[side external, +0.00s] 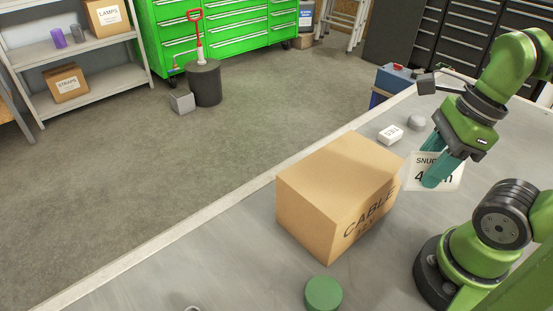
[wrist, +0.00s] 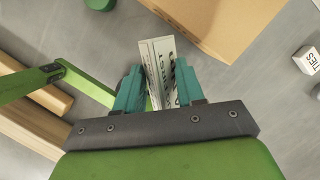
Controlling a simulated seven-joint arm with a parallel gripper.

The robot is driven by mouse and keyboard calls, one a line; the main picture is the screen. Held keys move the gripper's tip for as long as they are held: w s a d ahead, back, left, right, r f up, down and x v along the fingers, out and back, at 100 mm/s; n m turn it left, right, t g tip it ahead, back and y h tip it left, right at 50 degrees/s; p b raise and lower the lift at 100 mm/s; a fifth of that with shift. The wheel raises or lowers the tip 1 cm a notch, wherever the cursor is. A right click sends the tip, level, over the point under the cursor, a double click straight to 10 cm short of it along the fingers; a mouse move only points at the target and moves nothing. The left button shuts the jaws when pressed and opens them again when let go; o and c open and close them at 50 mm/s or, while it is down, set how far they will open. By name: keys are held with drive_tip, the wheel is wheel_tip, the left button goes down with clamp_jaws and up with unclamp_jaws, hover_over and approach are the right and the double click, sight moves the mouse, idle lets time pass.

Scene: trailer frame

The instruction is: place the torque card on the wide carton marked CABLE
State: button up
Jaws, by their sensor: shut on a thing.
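The torque card, a white card with dark print (side external: 453,174), is in my gripper (side external: 432,183) in the side view. My gripper is shut on it with teal fingers and holds it just right of the carton. In the wrist view the card (wrist: 158,68) stands nearly edge-on between the fingertips (wrist: 155,88). The wide carton marked CABLE (side external: 335,180) stands on the grey table, with its top bare and closed. Part of the carton (wrist: 225,22) shows at the top of the wrist view.
A small white box (side external: 390,135) marked TIES and a grey round object (side external: 416,122) lie behind the carton. A green round lid-like object (side external: 323,293) sits in front of it. In the wrist view, brown bars (wrist: 35,110) lie at left.

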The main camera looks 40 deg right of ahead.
drive_tip(key=w+a, duration=0.1)
drive_tip(key=w, duration=0.4)
drive_tip(key=w+a+f, duration=0.1)
drive_tip(key=w, duration=0.8)
drive_tip(key=shift+w+a+f, duration=0.2)
drive_tip(key=shift+w+a, duration=0.1)
drive_tip(key=shift+a, duration=0.1)
drive_tip(key=shift+w+f, duration=0.1)
drive_tip(key=shift+w, duration=0.05)
drive_tip(key=shift+f, duration=1.65)
drive_tip(key=shift+f, duration=0.2)
drive_tip(key=o, duration=1)
drive_tip(key=shift+r, duration=0.15)
